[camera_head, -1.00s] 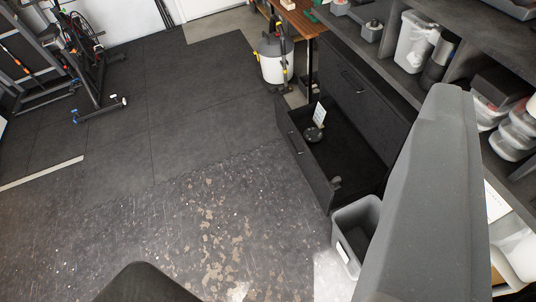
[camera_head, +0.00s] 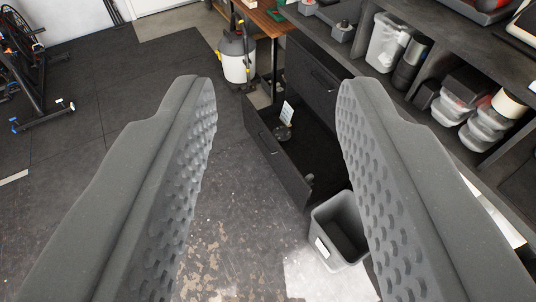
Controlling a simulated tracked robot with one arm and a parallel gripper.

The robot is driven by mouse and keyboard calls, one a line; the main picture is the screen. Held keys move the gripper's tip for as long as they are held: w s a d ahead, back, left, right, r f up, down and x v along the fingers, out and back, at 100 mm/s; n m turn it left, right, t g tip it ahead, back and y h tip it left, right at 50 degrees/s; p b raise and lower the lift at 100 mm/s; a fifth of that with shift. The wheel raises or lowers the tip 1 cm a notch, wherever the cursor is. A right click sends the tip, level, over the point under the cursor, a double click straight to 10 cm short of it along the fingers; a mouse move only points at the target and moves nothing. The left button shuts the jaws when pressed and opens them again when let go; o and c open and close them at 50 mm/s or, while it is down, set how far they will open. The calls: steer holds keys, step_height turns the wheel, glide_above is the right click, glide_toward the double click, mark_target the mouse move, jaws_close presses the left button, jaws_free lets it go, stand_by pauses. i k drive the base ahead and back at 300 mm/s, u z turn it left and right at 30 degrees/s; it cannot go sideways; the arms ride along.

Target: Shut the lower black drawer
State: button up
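The lower black drawer (camera_head: 273,160) is pulled out from the black cabinet, with its front panel facing left. Inside it are a small dark round object (camera_head: 283,132) and a white card or tag (camera_head: 287,112). The closed upper drawer (camera_head: 318,82) is above it. My gripper (camera_head: 277,85) is wide open and empty, its two grey dimpled fingers large in the foreground. In the picture the drawer shows between the fingers, farther off; I see no contact. The right finger hides part of the cabinet.
A grey bin (camera_head: 340,232) stands on the floor in front of the cabinet, near the drawer's near end. A white and black canister vacuum (camera_head: 237,55) stands beyond the drawer. Shelves with plastic boxes (camera_head: 390,42) are at right. The floor left of the drawer is clear.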

mark_target(313, 146)
steer(key=u, duration=0.05)
steer(key=i, duration=1)
steer(key=u, duration=1.2)
steer(key=k, duration=1.1)
steer(key=z, duration=1.2)
steer(key=i, duration=0.25)
steer(key=z, duration=0.25)
